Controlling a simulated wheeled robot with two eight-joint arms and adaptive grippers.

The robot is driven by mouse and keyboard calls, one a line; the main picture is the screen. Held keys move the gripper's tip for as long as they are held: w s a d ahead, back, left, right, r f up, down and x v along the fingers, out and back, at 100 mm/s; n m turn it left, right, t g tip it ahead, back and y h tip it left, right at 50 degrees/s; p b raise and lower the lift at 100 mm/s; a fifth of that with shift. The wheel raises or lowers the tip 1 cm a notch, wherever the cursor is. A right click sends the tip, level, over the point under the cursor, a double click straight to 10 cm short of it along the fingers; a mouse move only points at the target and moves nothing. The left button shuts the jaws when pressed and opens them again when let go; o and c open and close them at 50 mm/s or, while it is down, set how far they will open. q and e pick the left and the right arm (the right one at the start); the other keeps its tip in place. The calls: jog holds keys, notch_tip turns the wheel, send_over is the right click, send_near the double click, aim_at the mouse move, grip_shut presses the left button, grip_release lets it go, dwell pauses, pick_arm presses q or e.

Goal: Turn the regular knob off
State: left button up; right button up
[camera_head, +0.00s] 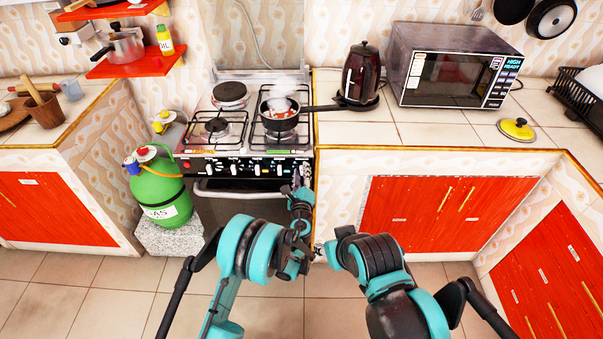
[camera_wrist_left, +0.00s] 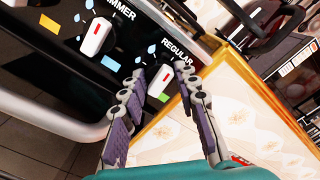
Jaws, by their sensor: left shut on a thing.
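The regular knob (camera_wrist_left: 160,81) is white with a red mark, beside the word "REGULAR" on the black stove panel in the left wrist view. My left gripper (camera_wrist_left: 162,88) has one finger on each side of it and is shut on it. In the head view my left gripper (camera_head: 300,187) is at the right end of the stove's front panel and hides that knob. The simmer knob (camera_wrist_left: 96,37) is up and left of it in the wrist view. My right arm is at the lower right, but I make out no right gripper fingers.
A pan (camera_head: 279,113) with steaming contents stands on the stove's front right burner, its handle pointing right toward a dark kettle (camera_head: 360,75). A green gas bottle (camera_head: 160,190) stands left of the stove. The tiled counter (camera_head: 440,127) has free room before the microwave (camera_head: 452,65).

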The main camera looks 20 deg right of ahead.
pick_arm(q)
jog(key=shift+m, duration=0.6)
jog(key=o, duration=1.2)
jog(key=shift+c, duration=0.2)
